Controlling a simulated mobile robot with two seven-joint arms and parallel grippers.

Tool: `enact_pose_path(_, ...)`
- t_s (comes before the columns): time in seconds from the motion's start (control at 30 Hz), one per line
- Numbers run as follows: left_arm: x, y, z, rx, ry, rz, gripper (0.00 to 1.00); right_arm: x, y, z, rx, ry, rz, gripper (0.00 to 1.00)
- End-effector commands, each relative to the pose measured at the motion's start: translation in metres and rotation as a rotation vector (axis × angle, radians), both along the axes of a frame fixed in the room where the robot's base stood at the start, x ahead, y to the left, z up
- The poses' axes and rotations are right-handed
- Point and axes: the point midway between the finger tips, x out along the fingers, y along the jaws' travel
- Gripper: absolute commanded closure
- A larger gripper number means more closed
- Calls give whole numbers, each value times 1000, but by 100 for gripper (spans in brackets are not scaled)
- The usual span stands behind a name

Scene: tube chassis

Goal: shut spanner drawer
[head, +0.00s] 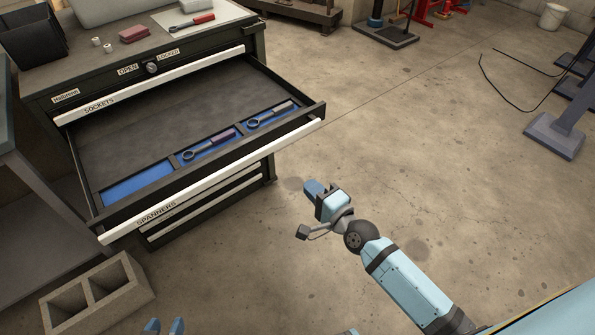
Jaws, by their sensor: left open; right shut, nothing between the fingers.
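The spanner drawer (115,224) is pulled far out of the dark tool cabinet (45,90). Its long white front handle carries a SPANNERS label. Inside, two spanners (208,146) (270,116) lie in blue recesses along the front; a third blue recess at the left is empty. My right gripper (309,187) is shut and empty, in front of the drawer's right end and apart from the handle.
The SOCKETS drawer (165,84) above is shut, under an OPEN/LOCKED knob (151,68). A concrete block (98,296) stands on the floor at lower left.

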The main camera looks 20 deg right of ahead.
Motion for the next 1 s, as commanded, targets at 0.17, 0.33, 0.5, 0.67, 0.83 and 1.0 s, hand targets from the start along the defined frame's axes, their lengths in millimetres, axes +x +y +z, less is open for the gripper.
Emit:
enact_pose_path(0.17, 0, -1, -1, -2, 1, 0, 57, 21, 7, 1, 2, -3, -1, 100)
enact_pose_path(0.33, 0, -1, -4, -1, -1, -1, 57, 56, 18, 1, 2, -3, -1, 100)
enact_pose_path(0.5, 0, -1, -7, 2, -3, -1, 57, 90, 30, 1, 1, -2, 0, 100)
enact_pose_path(0.67, 0, -2, -8, 1, -6, -3, 57, 114, 37, 0, -1, -1, 0, 100)
enact_pose_path(0.83, 0, -2, -7, -2, -9, -4, 57, 128, 42, 0, -1, 0, 0, 100)
enact_pose_path(1.0, 1, -2, -6, -3, -11, -4, 57, 131, 43, 0, -1, 1, 0, 100)
